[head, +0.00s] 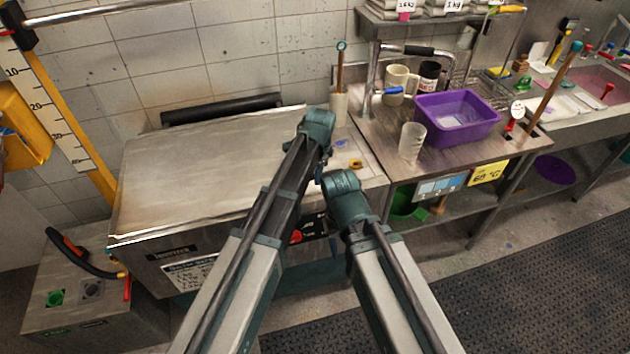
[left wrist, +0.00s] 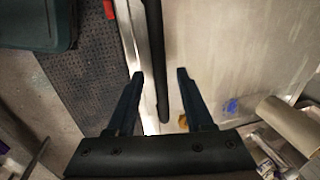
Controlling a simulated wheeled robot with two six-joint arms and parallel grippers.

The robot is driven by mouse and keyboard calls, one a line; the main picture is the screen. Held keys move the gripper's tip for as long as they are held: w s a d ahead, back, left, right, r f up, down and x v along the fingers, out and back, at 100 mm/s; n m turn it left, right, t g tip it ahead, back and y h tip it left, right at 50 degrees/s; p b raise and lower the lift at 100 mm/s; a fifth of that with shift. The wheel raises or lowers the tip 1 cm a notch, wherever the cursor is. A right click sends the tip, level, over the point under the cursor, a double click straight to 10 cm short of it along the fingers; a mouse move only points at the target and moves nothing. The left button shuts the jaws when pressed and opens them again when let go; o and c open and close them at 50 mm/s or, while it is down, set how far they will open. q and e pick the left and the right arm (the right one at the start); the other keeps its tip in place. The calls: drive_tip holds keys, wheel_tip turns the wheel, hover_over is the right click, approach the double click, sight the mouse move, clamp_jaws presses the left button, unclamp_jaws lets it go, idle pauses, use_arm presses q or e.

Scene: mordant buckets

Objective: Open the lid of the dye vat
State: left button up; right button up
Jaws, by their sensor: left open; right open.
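The dye vat is the steel box at the left in the head view, with its flat pale lid (head: 210,170) lying closed on top. In the left wrist view the lid (left wrist: 235,50) fills the right side, and a black bar handle (left wrist: 153,60) runs along its front edge. My left gripper (left wrist: 160,74) is open, with the handle between its fingers in the picture; I cannot tell whether they touch it. In the head view the arms hide this handle. My right gripper (head: 334,246) shows only partly, low in front of the vat, mostly hidden by its own arm.
A brush holder (head: 339,108) stands beside the lid. A control box (head: 90,290) stands at the left. The dark floor mat (head: 480,270) is clear.

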use_arm(q)
drive_tip(key=shift+w+f, duration=0.1)
drive_tip(key=shift+f, duration=0.35)
drive_tip(key=shift+r, duration=0.1)
clamp_jaws()
idle(1.1)
